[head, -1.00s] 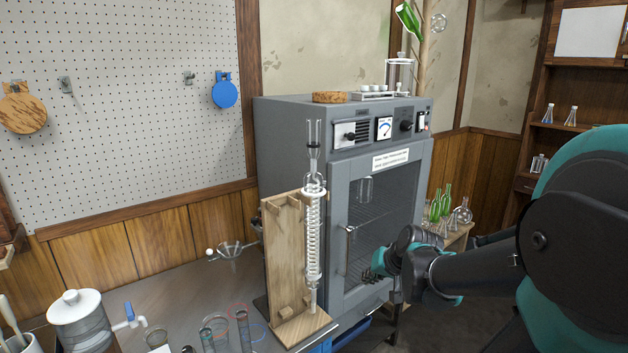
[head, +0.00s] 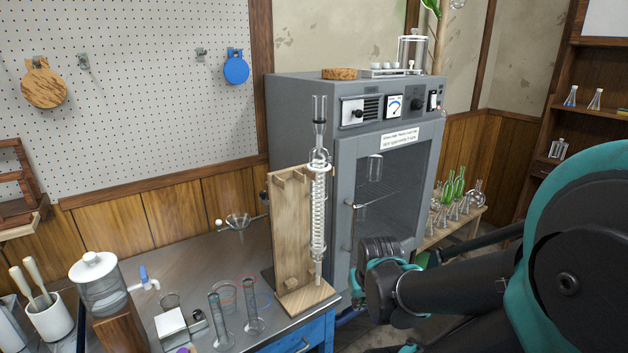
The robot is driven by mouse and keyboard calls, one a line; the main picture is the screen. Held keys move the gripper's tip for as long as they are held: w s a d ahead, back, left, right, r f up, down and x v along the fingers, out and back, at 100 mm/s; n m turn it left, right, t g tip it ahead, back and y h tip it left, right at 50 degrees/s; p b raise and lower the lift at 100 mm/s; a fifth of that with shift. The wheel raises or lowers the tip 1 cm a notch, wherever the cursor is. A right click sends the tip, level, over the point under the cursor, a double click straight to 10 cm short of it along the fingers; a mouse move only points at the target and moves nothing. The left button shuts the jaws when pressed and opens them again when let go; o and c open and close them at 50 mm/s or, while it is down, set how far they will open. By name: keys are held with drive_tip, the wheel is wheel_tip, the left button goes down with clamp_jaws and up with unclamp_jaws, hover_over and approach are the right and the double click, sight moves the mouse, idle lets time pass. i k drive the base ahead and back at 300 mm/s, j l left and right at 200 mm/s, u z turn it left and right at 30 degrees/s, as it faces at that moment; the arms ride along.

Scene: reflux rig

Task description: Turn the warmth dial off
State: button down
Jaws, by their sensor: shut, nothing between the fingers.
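The grey oven cabinet (head: 300,130) stands against the wall with a control panel across its top front. A round black dial (head: 417,104) sits on the right of the panel, next to a white gauge (head: 393,106). A black knob on a slotted plate (head: 355,112) is on the panel's left. I cannot read the dial's setting. My gripper (head: 357,284) is shut and empty, in front of the lower part of the glass door, well below the panel and not touching the dial. Part of it is hidden by its own wrist.
A glass condenser (head: 318,210) on a wooden stand (head: 287,230) rises just left of my gripper. Glassware stands on the bench (head: 190,270). A cork ring (head: 340,74) and a glass jar (head: 411,52) sit on the oven.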

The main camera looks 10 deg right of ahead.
sight(416, 104)
drive_tip(key=i+l+u, duration=0.1)
drive_tip(key=l+u, duration=0.65)
drive_tip(key=l, duration=0.2)
drive_tip(key=l+u, duration=0.1)
drive_tip(key=l, duration=1)
drive_tip(key=k+l+u, duration=0.1)
drive_tip(key=l, duration=0.95)
